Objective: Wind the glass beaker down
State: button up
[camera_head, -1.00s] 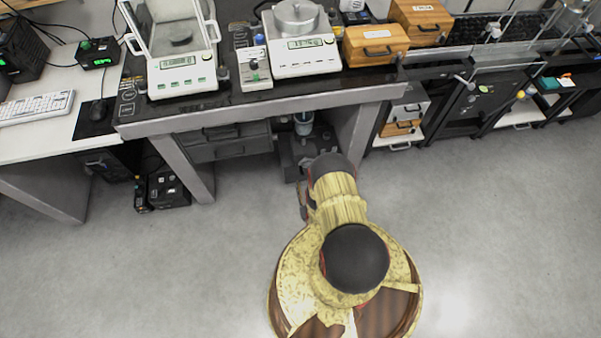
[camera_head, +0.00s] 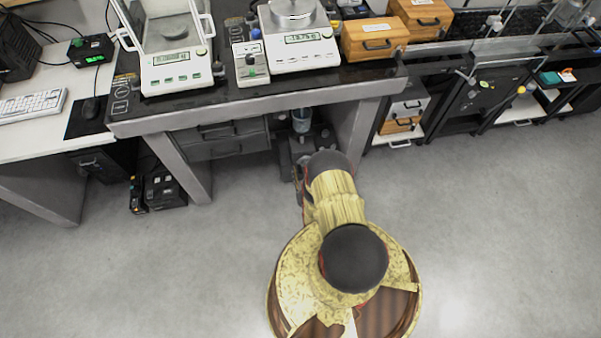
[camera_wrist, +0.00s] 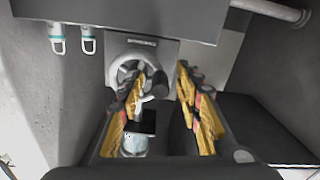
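The glass beaker (camera_head: 301,121), small and bluish, stands under the weighing table on a dark grey stand (camera_head: 290,160). My gripper (camera_wrist: 162,105) is open in the wrist view, its two yellow-sided fingers apart. Beyond the fingers is a round handwheel (camera_wrist: 122,68) with a dark crank knob (camera_wrist: 158,86). The knob shows in the gap between the fingers; I cannot tell whether either finger touches it. A black block and a bluish-white piece show by the left finger; I cannot tell what they are. In the head view my arm hides most of the gripper.
The weighing table's front edge (camera_head: 250,112) overhangs the stand. A drawer unit (camera_head: 228,142) is left of it and a table leg (camera_head: 358,130) right. Two balances (camera_head: 176,70) (camera_head: 300,40) and wooden boxes (camera_head: 374,40) stand above. The floor in front is clear.

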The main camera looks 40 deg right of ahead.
jog(key=shift+c, duration=0.6)
jog(key=c, duration=0.7)
grip_shut()
jog(key=shift+f, duration=0.1)
